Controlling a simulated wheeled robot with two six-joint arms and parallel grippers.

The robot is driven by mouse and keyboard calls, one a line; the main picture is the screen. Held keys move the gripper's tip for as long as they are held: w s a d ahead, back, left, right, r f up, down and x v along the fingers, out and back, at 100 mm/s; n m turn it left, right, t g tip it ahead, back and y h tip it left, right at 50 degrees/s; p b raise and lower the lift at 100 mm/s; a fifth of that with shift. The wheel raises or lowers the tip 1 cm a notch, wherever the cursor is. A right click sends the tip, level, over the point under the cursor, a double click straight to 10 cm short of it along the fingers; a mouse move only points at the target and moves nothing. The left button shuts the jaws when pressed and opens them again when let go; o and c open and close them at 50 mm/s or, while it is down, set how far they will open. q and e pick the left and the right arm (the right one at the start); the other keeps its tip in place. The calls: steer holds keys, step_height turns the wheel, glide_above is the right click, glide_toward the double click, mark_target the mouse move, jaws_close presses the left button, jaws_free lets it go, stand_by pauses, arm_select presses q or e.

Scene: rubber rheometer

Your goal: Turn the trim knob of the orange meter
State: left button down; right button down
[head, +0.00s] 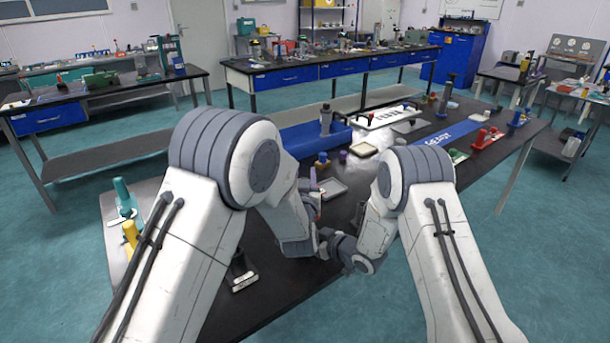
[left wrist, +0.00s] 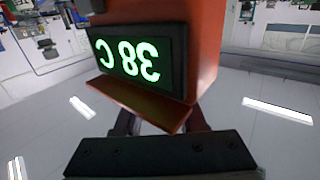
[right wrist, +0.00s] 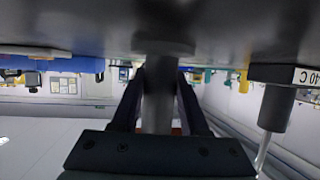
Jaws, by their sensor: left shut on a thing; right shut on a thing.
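The orange meter (left wrist: 205,50) fills the upper middle of the left wrist view, its green display (left wrist: 135,62) reading 38 C upside down. My left gripper (left wrist: 160,122) is shut on the meter's body; its fingers are partly hidden behind the meter. My right gripper (right wrist: 160,85) is shut on a grey cylinder (right wrist: 159,105) with a wider collar against a dark surface. I cannot tell whether this cylinder is the trim knob. In the head view both wrists are close together over the black bench, and the arms largely hide the grippers and meter.
A dark block labelled 40 C (right wrist: 290,74) with a grey cylinder is beside my right gripper. On the black bench (head: 475,175) stand a blue mat (head: 452,133), a small grey tray (head: 332,188) and several coloured fixtures. A teal fixture (head: 123,200) is at the left end.

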arm_select(q)
steer(key=shift+a+n+g+y, duration=0.2)
steer(key=shift+n+y, duration=0.5)
steer(key=shift+y, duration=0.35)
steer(key=shift+a+n+g+y, duration=0.15)
steer(key=shift+n+y, duration=0.55)
steer(key=shift+y, duration=0.4)
steer(key=shift+a+n+g+y, duration=0.2)
steer(key=shift+n+y, duration=0.5)
steer(key=shift+y, duration=0.35)
steer(key=shift+s+y, duration=0.1)
steer(key=shift+y, duration=0.2)
steer(key=shift+c, duration=2.3)
jaws_free()
steer(key=v, duration=1.2)
steer(key=shift+r, duration=0.1)
